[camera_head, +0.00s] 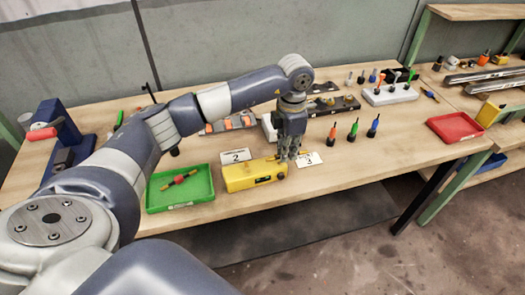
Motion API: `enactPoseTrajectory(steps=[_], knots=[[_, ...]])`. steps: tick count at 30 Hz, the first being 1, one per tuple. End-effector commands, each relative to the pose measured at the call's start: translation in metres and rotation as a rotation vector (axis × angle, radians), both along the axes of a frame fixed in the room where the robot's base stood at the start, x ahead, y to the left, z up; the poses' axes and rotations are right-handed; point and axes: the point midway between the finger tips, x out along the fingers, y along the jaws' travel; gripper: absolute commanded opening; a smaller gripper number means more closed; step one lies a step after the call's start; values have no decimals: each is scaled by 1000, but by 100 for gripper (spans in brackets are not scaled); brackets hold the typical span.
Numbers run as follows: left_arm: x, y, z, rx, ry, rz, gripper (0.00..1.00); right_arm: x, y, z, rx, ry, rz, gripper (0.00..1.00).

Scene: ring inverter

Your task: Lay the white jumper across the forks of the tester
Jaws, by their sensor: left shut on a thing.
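My left gripper (290,155) points down over the right end of a yellow block (243,178) with a dark strip on its front, near the bench's front edge. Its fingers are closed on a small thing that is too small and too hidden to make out. I cannot tell whether this is the white jumper, or whether it touches the block. I cannot make out any forks, so I cannot tell for sure whether the yellow block is the tester. My right gripper is not in view.
A green tray (203,196) holding a red part (180,179) is left of the block. Number cards 2 (236,156) and 3 (309,160) lie behind and beside it. Several upright tools and a red tray (453,127) are to the right. Bare wood lies right of the block.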

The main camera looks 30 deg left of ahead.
Motion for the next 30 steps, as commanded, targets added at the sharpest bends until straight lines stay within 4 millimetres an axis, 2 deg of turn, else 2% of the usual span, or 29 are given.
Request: enactPoseTrajectory(steps=[1, 3, 9, 14, 21, 30], knots=[[-7, 15, 3, 3, 3, 4, 0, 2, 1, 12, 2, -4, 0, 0], [-14, 31, 2, 1, 3, 3, 0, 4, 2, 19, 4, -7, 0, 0], [-26, 60, -4, 0, 0, -1, 0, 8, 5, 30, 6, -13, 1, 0], [-29, 64, -11, -2, 2, -3, 0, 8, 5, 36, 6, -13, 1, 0], [-28, 64, -39, -1, 0, -3, 0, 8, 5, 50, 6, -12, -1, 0], [-28, 64, -44, -1, -2, -3, 0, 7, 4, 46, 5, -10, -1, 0]])
